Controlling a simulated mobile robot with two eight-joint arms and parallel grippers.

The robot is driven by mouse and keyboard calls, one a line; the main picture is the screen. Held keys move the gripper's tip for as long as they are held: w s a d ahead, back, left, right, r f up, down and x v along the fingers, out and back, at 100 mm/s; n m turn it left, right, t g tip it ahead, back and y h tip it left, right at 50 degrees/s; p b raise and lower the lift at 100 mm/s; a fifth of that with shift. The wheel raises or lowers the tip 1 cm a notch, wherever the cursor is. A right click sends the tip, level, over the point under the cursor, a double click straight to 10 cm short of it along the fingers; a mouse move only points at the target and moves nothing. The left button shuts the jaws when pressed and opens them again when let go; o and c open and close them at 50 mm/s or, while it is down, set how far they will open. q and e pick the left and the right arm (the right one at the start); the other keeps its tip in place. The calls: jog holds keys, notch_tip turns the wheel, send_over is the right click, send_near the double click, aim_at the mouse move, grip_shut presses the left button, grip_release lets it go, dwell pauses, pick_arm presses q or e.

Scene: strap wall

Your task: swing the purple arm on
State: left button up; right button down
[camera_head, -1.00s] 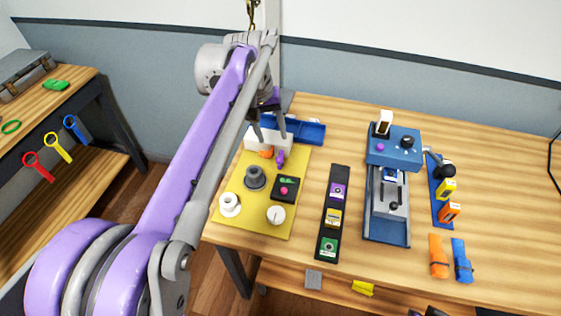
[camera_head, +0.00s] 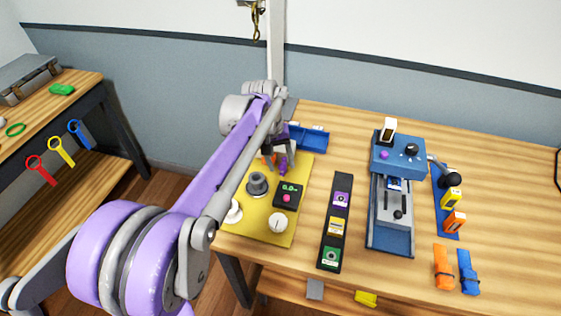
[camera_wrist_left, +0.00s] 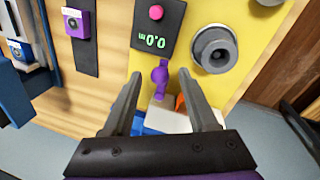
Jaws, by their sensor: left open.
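The purple arm (camera_head: 283,165) is a small lever with a rounded knob at the back of the yellow panel (camera_head: 262,228). In the left wrist view the purple arm (camera_wrist_left: 160,76) lies between the two fingertips of my left gripper (camera_wrist_left: 160,86), with a gap on each side. An orange piece (camera_wrist_left: 180,104) is beside its lower end. In the head view my left gripper (camera_head: 277,153) is over the back of the panel, its fingers partly hidden by my own arm. My left gripper is open and empty. My right gripper is not in view.
A display box (camera_head: 288,195) with a pink button, a grey knob (camera_head: 257,183) and a white dial (camera_head: 278,222) are on the panel. A blue tray (camera_head: 312,138) sits behind. A black strip (camera_head: 335,222) and a blue machine (camera_head: 398,155) stand to the right.

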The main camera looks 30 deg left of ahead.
pick_arm(q)
jog(key=shift+c, duration=0.3)
grip_shut()
jog(key=shift+s+a+m+g+p, duration=0.15)
jog(key=shift+a+m, duration=0.1)
jog(key=shift+m, duration=0.35)
jog(key=shift+w+a+m+g+p, duration=0.1)
jog(key=shift+a+m, duration=0.2)
jog(key=shift+m, duration=0.3)
jog(key=shift+s+a+m+g+p, duration=0.15)
jog(key=shift+a+m, duration=0.1)
jog(key=shift+m, duration=0.35)
jog(key=shift+w, duration=0.1)
jog(key=shift+o, duration=0.3)
grip_release()
